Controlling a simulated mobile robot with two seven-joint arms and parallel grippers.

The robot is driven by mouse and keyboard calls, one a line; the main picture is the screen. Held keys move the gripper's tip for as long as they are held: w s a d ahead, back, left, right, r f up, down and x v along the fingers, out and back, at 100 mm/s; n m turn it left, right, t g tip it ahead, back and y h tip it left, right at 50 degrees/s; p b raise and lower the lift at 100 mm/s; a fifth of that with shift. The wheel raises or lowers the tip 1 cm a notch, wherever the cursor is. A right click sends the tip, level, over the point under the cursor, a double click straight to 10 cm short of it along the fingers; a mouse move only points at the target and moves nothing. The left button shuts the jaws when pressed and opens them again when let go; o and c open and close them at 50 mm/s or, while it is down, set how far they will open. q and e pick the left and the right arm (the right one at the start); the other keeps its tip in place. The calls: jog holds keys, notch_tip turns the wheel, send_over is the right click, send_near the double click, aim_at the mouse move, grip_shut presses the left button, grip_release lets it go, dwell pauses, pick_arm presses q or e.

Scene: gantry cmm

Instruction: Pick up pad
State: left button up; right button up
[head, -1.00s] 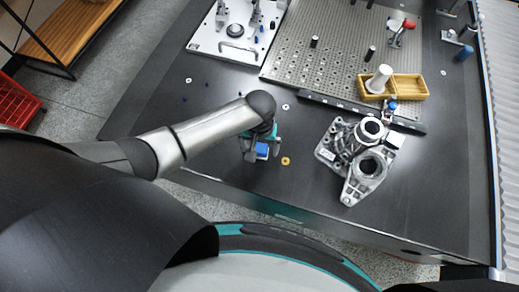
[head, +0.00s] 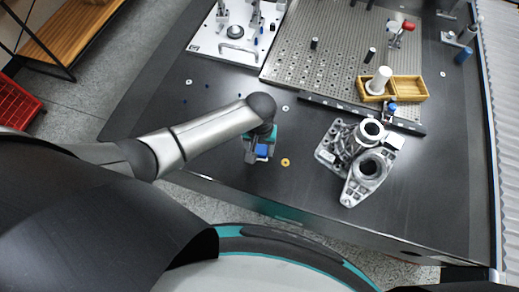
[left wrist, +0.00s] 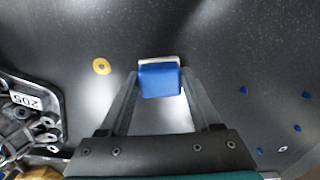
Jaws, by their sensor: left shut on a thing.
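The pad is a small blue block (left wrist: 160,80) with a pale edge along its far side. It sits between the two fingertips of my left gripper (left wrist: 158,87) in the left wrist view, and both fingers touch its sides. In the head view the blue pad (head: 262,151) shows just below my left gripper (head: 258,152), over the dark table near its front edge. I cannot tell whether the pad is clear of the table. My right gripper is not in view.
A cast metal housing (head: 356,158) stands to the right on the dark table (head: 240,185). A yellow washer (head: 285,162) lies close to my left gripper. Behind are a perforated plate (head: 335,40), a wooden tray (head: 409,87) and a white fixture board (head: 221,50).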

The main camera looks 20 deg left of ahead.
aim_at(260, 149)
pick_arm(q)
notch_tip(260, 149, up, 20)
jog(key=p, duration=0.6)
